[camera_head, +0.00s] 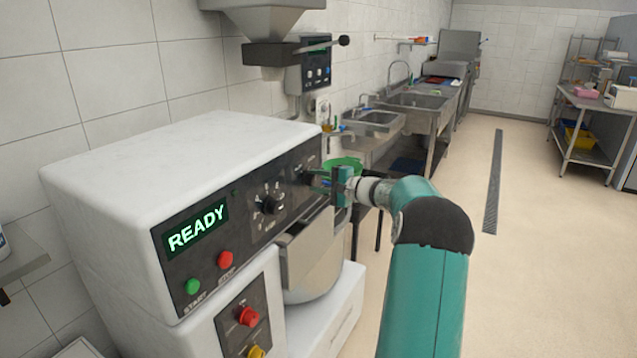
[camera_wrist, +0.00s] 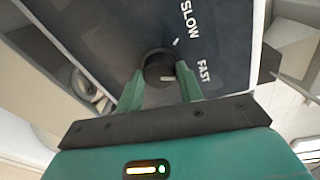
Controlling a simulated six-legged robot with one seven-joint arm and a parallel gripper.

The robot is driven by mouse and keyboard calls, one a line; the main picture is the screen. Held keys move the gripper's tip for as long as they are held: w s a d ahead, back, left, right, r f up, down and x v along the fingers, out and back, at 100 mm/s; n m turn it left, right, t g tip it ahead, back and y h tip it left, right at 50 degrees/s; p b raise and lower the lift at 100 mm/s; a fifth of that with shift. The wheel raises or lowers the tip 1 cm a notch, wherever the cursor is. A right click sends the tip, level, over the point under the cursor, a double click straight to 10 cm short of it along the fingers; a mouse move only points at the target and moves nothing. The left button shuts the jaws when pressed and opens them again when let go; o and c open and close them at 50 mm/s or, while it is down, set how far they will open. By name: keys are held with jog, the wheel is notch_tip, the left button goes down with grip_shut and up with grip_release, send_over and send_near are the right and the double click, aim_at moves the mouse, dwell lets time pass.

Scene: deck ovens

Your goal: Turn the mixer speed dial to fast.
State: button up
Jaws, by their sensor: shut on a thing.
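The mixer (camera_head: 180,160) is a white machine with a dark front panel on the left in the head view. Its screen (camera_head: 195,228) reads READY. In the wrist view the speed dial (camera_wrist: 158,66) is a black round knob on the dark panel (camera_wrist: 110,35), with SLOW and FAST printed to its right. My gripper (camera_wrist: 160,80) has its two green fingers shut on the speed dial, one on each side. A pale mark shows on the dial's face; which label it points to is hard to tell. In the head view my gripper (camera_head: 332,183) is at the panel's right end and hides the dial.
Another black dial (camera_head: 270,204), a green START button (camera_head: 192,286) and a red STOP button (camera_head: 225,259) are on the panel. A metal bowl (camera_head: 312,262) sits below. Sinks (camera_head: 415,100) line the wall behind. The floor (camera_head: 540,250) at right is clear.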

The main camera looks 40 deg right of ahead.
jog(key=shift+m+y, duration=0.3)
jog(key=shift+m, duration=0.8)
jog(key=o, duration=1)
jog(key=shift+s+d, duration=0.1)
jog(key=v, duration=1.3)
jog(key=shift+s+r, duration=0.2)
jog(key=shift+s, duration=0.05)
